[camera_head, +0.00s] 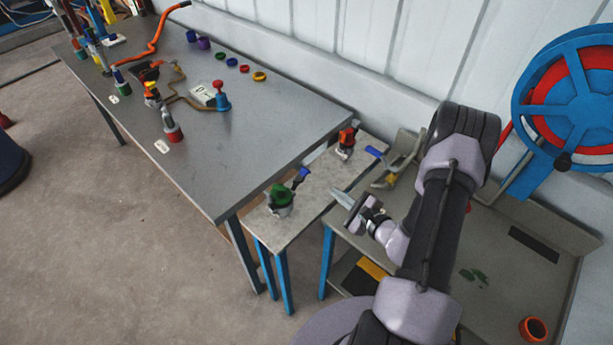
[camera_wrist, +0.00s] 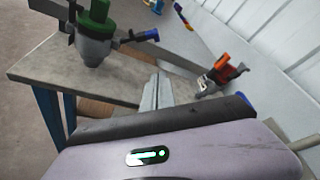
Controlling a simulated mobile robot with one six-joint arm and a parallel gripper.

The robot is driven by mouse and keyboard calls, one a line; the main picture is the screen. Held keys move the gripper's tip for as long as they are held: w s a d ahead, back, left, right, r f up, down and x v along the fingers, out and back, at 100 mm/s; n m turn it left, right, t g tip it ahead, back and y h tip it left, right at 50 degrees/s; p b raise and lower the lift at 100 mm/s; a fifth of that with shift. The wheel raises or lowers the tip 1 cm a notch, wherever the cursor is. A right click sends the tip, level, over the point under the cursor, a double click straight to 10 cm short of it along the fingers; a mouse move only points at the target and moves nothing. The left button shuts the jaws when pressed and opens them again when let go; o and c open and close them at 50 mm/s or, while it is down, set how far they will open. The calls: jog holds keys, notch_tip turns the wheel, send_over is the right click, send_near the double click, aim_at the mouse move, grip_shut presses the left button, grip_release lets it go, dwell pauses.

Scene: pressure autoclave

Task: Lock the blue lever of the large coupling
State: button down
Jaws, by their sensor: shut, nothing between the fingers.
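A grey coupling with a green top (camera_head: 280,197) stands on the small grey bench. Its blue lever (camera_head: 303,174) sticks out to the upper right. In the wrist view the green-topped coupling (camera_wrist: 95,32) is at the upper left, its blue lever (camera_wrist: 144,36) pointing right. A smaller-looking coupling with a red-orange top (camera_head: 346,141) stands farther back, and it also shows in the wrist view (camera_wrist: 221,74). A second blue handle (camera_head: 376,152) lies to its right. My gripper (camera_head: 338,195) is shut and empty, right of the green-topped coupling and apart from it.
The small bench (camera_head: 258,222) adjoins a long grey table (camera_head: 250,125) with fittings, hoses and coloured rings. A metal worktop (camera_head: 500,262) lies beneath my arm at the right. A blue and red hose reel (camera_head: 546,105) hangs on the wall. Open floor lies at the left.

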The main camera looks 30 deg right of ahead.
aim_at(300, 176)
jog(key=b+x, duration=0.2)
jog(key=x, duration=0.8)
jog(key=shift+w+a, duration=0.1)
jog(key=shift+w, duration=0.1)
jog(key=shift+s+a+r, duration=0.3)
jog(key=shift+a+r, duration=0.3)
jog(key=shift+r, duration=0.2)
jog(key=shift+s+a+r, duration=0.3)
jog(key=shift+a+r, duration=0.25)
jog(key=shift+r, duration=0.25)
